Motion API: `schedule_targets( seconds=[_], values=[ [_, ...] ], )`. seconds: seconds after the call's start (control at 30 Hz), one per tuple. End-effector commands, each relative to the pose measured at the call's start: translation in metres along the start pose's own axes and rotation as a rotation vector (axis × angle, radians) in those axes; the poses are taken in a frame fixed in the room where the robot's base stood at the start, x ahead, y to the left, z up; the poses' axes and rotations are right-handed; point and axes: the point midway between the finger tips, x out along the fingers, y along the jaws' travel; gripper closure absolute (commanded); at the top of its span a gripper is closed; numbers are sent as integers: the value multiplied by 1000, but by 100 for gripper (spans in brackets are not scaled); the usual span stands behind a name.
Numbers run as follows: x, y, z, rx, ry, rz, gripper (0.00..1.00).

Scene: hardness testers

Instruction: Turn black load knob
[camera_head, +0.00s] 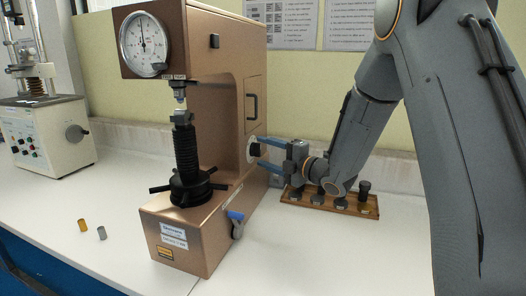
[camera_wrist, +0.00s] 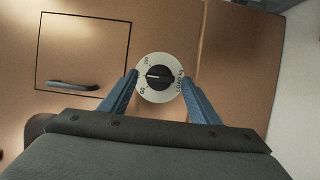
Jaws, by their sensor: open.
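The black load knob (camera_wrist: 159,74) sits at the centre of a round white dial (camera_wrist: 156,93) with printed markings, on the side of the copper-coloured hardness tester (camera_head: 225,75). In the head view the knob (camera_head: 255,149) shows on the tester's right side face. My gripper (camera_wrist: 160,85) is open, with one blue finger on each side of the knob in the wrist view. The knob lies between the fingers; whether they touch it, I cannot tell. In the head view my gripper (camera_head: 268,151) reaches the dial from the right.
A wooden tray (camera_head: 345,205) with dark cylindrical pieces stands behind and below my arm. A panel with a handle (camera_wrist: 73,86) is left of the dial. Two small cylinders (camera_head: 91,229) lie on the white table, left.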

Motion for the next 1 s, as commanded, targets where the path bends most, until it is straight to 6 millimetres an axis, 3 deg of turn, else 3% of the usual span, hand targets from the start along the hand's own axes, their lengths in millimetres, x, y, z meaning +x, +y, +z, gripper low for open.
schedule_targets(
  seconds=[0.13, 0.43, 0.7, 1.0],
  values=[
    [11, 0, 0, 1, -1, 0, 44],
    [13, 0, 0, 1, -2, 0, 44],
    [13, 0, 0, 1, -2, 0, 85],
    [12, 1, 0, 43, -1, -18, 85]
  ],
)
